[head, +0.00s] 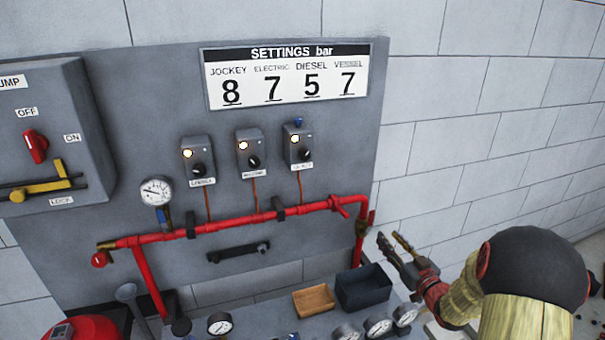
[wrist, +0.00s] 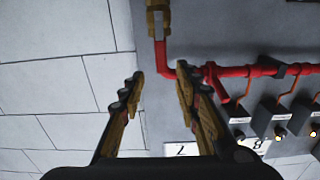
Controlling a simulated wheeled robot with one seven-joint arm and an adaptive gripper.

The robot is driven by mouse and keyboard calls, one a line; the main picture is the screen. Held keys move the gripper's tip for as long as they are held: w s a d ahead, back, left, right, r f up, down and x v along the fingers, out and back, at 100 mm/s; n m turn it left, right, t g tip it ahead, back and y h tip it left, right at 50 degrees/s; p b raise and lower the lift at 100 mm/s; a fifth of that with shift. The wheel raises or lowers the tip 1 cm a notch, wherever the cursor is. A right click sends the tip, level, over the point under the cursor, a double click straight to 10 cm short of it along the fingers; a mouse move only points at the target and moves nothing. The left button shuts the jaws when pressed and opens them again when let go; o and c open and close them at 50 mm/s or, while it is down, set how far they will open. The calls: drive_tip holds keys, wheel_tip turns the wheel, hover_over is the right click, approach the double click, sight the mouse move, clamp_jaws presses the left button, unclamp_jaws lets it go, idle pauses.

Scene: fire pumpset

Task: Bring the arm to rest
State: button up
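My gripper (head: 392,243) is in the head view at the lower right, in front of the white block wall and beside the right end of the red pipe. Its two fingers are spread apart with nothing between them. In the wrist view my gripper (wrist: 160,80) also shows open and empty, with the wall and the panel edge behind it. The red pipe (head: 240,221) runs along the grey panel (head: 330,130) and bends down at the right, where a brass fitting (wrist: 157,22) shows near the fingers in the wrist view. I see no contact between fingers and pipe.
Three switch boxes (head: 250,153) and a settings sign (head: 290,75) are on the panel. A pump switch box (head: 60,130) is at the left. A dark bin (head: 363,288), a wooden tray (head: 314,300) and several gauges (head: 378,326) stand below. The wall at the right is bare.

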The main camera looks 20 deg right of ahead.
drive_tip(key=s+a+r+m+g+h, duration=0.1)
drive_tip(key=s+a+r+g+h, duration=0.15)
drive_tip(key=a+r, duration=0.3)
drive_tip(key=s+a+r+g+h, duration=0.1)
drive_tip(key=a+r+g+h, duration=0.1)
drive_tip(key=a+r+g, duration=0.3)
drive_tip(key=s+a+g+y, duration=0.2)
drive_tip(key=s+a, duration=0.6)
drive_tip(key=s, duration=0.5)
drive_tip(key=s+a+g+y, duration=0.2)
drive_tip(key=s+a, duration=0.7)
drive_tip(key=s, duration=0.5)
drive_tip(key=shift+s+a+n+g, duration=0.25)
drive_tip(key=shift+a+n+g, duration=0.05)
drive_tip(key=shift+n+g, duration=0.15)
